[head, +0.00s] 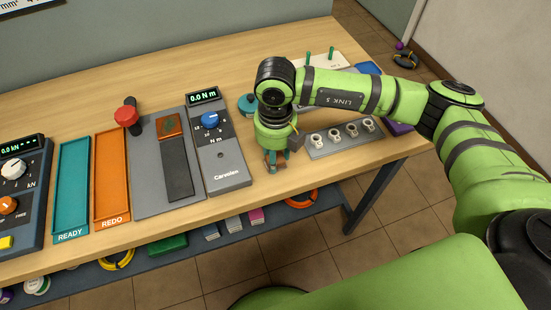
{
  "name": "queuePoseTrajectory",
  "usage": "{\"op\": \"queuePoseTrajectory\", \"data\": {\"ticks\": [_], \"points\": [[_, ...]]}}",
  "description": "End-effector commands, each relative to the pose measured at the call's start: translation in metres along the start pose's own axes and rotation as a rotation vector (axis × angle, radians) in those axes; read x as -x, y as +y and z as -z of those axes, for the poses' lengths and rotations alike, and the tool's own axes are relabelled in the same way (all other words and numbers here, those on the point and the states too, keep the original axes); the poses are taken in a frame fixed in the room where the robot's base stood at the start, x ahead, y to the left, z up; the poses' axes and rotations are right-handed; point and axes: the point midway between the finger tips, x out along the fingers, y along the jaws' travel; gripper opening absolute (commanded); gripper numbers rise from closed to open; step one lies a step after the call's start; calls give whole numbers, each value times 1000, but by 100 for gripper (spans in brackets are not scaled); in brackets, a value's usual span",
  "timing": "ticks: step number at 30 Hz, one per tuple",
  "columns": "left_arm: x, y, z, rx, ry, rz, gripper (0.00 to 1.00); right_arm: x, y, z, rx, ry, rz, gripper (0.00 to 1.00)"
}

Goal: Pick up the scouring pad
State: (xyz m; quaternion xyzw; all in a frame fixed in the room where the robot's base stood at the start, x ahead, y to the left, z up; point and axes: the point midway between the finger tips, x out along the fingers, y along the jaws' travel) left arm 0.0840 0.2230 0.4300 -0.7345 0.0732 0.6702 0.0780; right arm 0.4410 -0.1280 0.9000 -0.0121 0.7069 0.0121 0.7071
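My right gripper (277,167) points down over the bench, just right of the grey torque tester (229,172) and close to the bench's front edge. Something reddish-brown (275,157) shows at its fingers. It may be the scouring pad, but it is too small and too covered to tell. I cannot tell whether the fingers are shut on it or open around it. No other thing on the bench is clearly a scouring pad. My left gripper is not in view.
A strip with several metal lugs (348,137) lies right of the gripper. A teal round thing (246,105) is partly hidden behind it. The teal READY tray (71,187) and orange REDO tray (112,178) lie left. A lower shelf (190,249) holds several items.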

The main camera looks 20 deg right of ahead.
Motion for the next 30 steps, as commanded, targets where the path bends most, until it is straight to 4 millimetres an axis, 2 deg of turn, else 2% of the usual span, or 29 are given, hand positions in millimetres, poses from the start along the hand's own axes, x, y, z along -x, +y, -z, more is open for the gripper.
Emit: {"op": "queuePoseTrajectory", "data": {"ticks": [8, 11, 15, 24, 30], "points": [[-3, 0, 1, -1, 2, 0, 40, 4, 0, 0, 0, -1, -1, 15], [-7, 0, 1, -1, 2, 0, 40, 13, 0, -1, 0, -4, -2, 15], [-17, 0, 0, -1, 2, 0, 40, 37, 0, -1, 1, -7, -2, 15], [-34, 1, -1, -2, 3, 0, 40, 78, -12, 66, 5, -5, 0, 15], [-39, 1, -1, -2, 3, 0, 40, 100, -17, 99, 2, -4, 0, 15]]}}
